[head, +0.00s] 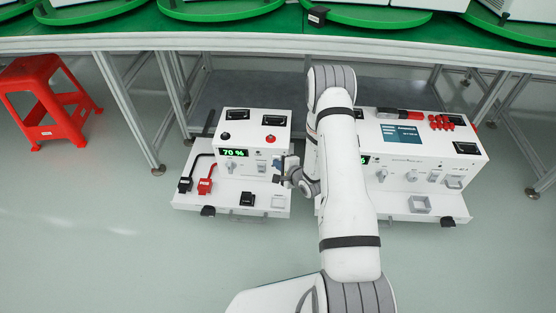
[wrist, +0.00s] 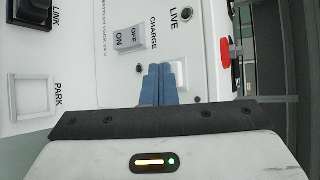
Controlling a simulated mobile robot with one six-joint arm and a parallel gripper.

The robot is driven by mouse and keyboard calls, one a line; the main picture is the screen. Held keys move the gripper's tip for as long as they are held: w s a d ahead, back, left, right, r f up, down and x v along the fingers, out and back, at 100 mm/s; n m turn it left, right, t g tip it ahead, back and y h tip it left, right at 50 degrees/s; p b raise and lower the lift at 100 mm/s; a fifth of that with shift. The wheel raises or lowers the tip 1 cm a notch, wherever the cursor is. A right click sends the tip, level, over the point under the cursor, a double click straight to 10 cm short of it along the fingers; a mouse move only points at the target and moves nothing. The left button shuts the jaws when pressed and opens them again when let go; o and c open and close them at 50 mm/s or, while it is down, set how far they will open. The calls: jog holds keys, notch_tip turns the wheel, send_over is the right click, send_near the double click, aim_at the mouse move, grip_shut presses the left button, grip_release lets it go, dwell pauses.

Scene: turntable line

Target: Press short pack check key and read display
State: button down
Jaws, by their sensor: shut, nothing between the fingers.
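My gripper (head: 281,168) is at the right side of the front panel of the left white box (head: 204,169). In the wrist view its blue fingers (wrist: 158,84) are shut together, with nothing between them. The tips lie over or against a white square key (wrist: 180,74); I cannot tell whether they touch it. No label for this key is readable. The green display (head: 233,153) on the left box reads 70 %.
An OFF/ON rocker (wrist: 130,38), a LIVE lamp (wrist: 187,14) and a red button (wrist: 229,50) are near the fingers. The right white box (head: 430,181) has a second display, mostly hidden by my arm. A red stool (head: 47,100) stands at left.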

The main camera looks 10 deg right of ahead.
jog(key=shift+s+a, duration=0.2)
jog(key=shift+s, duration=0.5)
jog(key=shift+s+a+p, duration=0.1)
jog(key=shift+s+a, duration=0.15)
jog(key=shift+s, duration=0.55)
jog(key=shift+s+a+p, duration=0.1)
jog(key=shift+s+a, duration=0.2)
jog(key=shift+s, duration=0.5)
jog(key=shift+s+a+p, duration=0.1)
jog(key=shift+s+a, duration=0.15)
jog(key=shift+s, duration=0.55)
jog(key=shift+w, duration=0.1)
jog(key=d+r+n+g+h+p, duration=0.2)
jog(key=r+n+p, duration=0.45)
jog(key=r, duration=1.25)
jog(key=d+r+n+g+h+p, duration=0.25)
jog(key=r+p, duration=0.65)
jog(key=r, duration=1)
jog(key=s+a+r+n+g+p, duration=0.2)
jog(key=s+r+n+p, duration=0.2)
jog(key=s+r, duration=0.9)
jog(key=s+a+r+n+g+p, duration=0.2)
jog(key=s+r+p, duration=0.8)
jog(key=r, duration=0.7)
jog(key=s+n+g, duration=0.1)
jog(key=s+n, duration=0.1)
jog(key=s, duration=0.1)
jog(key=shift+r, duration=0.35)
